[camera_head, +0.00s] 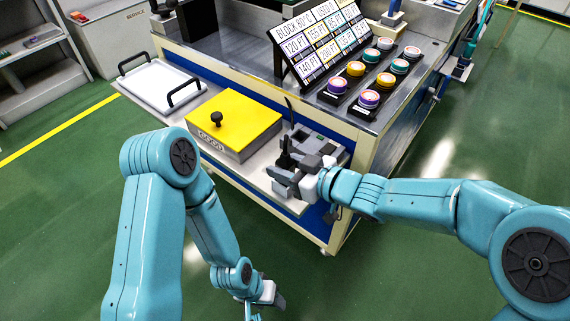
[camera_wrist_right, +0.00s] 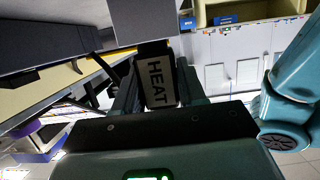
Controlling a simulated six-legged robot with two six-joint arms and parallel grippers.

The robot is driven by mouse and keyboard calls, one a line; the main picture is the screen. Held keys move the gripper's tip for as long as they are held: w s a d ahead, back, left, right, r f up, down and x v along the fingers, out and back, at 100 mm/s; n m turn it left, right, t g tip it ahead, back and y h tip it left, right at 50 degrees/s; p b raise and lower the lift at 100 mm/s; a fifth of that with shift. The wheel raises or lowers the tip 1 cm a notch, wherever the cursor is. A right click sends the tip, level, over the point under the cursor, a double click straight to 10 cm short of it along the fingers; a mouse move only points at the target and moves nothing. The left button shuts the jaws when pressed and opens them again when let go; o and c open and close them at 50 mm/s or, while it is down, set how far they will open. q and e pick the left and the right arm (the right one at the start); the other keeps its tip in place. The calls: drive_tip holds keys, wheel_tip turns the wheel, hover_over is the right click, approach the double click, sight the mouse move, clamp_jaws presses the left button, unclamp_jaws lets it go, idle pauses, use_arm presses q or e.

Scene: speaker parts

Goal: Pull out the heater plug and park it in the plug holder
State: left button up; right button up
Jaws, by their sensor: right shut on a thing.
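My right gripper (camera_head: 283,172) is at the near right corner of the workbench's lower shelf, against a grey block (camera_head: 322,142). In the right wrist view, my right gripper (camera_wrist_right: 158,92) is shut on a dark plug with a white HEAT label (camera_wrist_right: 160,82). A grey block face (camera_wrist_right: 148,20) is right above the plug; I cannot tell whether the plug is seated in it. In the head view the gripper mostly hides the plug. My left gripper (camera_head: 268,296) hangs low over the floor, away from the bench; its jaws are unclear. I cannot make out the plug holder for certain.
A yellow box with a black knob (camera_head: 238,122) stands left of the right gripper. A white tray with black handles (camera_head: 158,86) lies further left. Several coloured round pots (camera_head: 369,98) and a label board (camera_head: 318,47) stand on the bench top. The green floor in front is clear.

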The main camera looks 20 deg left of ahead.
drive_tip(key=shift+f, duration=0.3)
drive_tip(key=o, duration=1.2)
drive_tip(key=shift+c, duration=0.2)
drive_tip(key=p+v, duration=0.3)
drive_tip(key=v, duration=1.3)
drive_tip(key=shift+r, duration=0.15)
drive_tip(key=shift+d, duration=0.15)
